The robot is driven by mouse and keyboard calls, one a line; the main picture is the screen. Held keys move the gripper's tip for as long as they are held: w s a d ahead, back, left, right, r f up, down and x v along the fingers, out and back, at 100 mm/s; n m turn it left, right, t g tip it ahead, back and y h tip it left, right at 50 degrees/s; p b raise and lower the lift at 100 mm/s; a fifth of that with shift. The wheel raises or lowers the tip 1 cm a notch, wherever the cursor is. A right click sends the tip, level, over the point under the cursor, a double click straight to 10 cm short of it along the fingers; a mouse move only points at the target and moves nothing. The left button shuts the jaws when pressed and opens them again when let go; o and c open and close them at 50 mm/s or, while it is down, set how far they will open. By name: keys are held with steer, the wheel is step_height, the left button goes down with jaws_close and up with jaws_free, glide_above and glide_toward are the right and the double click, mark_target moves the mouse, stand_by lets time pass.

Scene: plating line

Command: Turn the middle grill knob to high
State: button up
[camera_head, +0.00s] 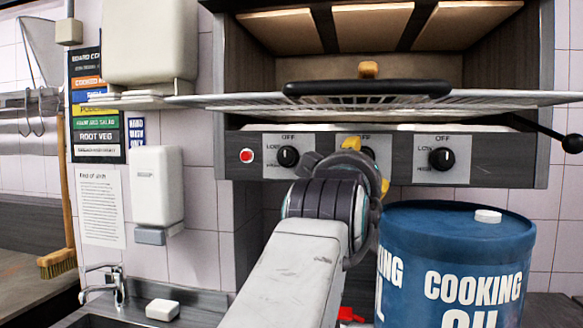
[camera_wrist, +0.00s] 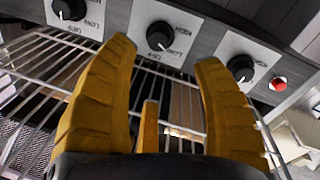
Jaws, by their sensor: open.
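The middle grill knob (camera_wrist: 160,36) is round and black on a white plate with OFF, LOW and HIGH marks. In the wrist view, which shows the panel turned over, its pale pointer mark faces down, seemingly near OFF. In the head view my gripper mostly hides this knob. My gripper (camera_head: 367,166) is at the panel in front of it. In the wrist view its yellow fingers (camera_wrist: 165,56) are spread and empty, with the knob just beyond and between the tips. I cannot tell whether they touch it.
Similar knobs sit on the left (camera_head: 288,157) and right (camera_head: 441,158) of the panel. A wire rack (camera_head: 220,102) with a black handle (camera_head: 367,89) juts out above them. A blue cooking oil drum (camera_head: 456,250) stands close to the right of my arm. A red button (camera_head: 247,156) is at left.

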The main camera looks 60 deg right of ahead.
steer(key=shift+w+d+r+m+y+p, duration=0.15)
steer(key=shift+w+d+m+p, duration=0.25)
steer(key=shift+d+m+p, duration=1.1)
steer(key=shift+w+d+r+m+y+p, duration=0.15)
steer(key=shift+w+d+m, duration=0.5)
steer(key=shift+d, duration=1.8)
steer(key=shift+w+d+r+m+p, duration=0.15)
steer(key=shift+d+m+p, duration=0.6)
steer(key=shift+d+m, duration=1)
steer(key=shift+d+n, duration=0.2)
steer(key=shift+n, duration=0.1)
steer(key=shift+f, duration=0.1)
jaws_close()
